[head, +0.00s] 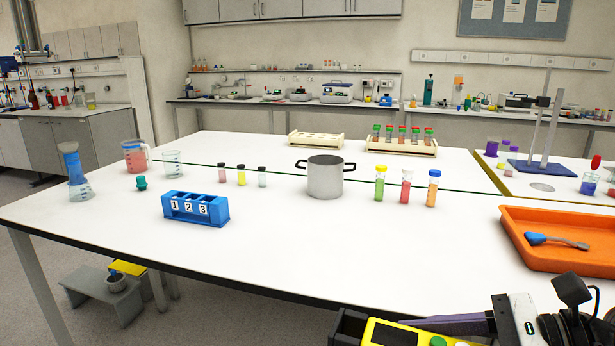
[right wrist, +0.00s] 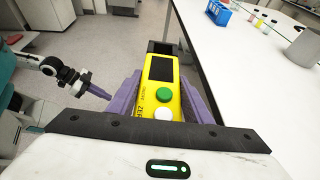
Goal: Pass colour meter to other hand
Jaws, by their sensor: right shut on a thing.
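The colour meter (head: 393,334) is a yellow box with a dark screen, a green and a white button and a black far end. It shows whole in the right wrist view (right wrist: 163,88). My right gripper (right wrist: 160,95) is shut on it, its purple fingers along both sides. In the head view this gripper (head: 440,325) is at the bottom right, in front of the table's edge and partly cut off. My left gripper (right wrist: 92,90) shows only in the right wrist view, left of the meter and apart from it. Its purple finger part is seen side-on, so its opening is unclear.
The white table (head: 300,250) holds a blue numbered rack (head: 196,208), a grey pot (head: 325,178), several vials and beakers. An orange tray (head: 540,262) with a blue-ended tool lies at the right. The table's front middle is clear.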

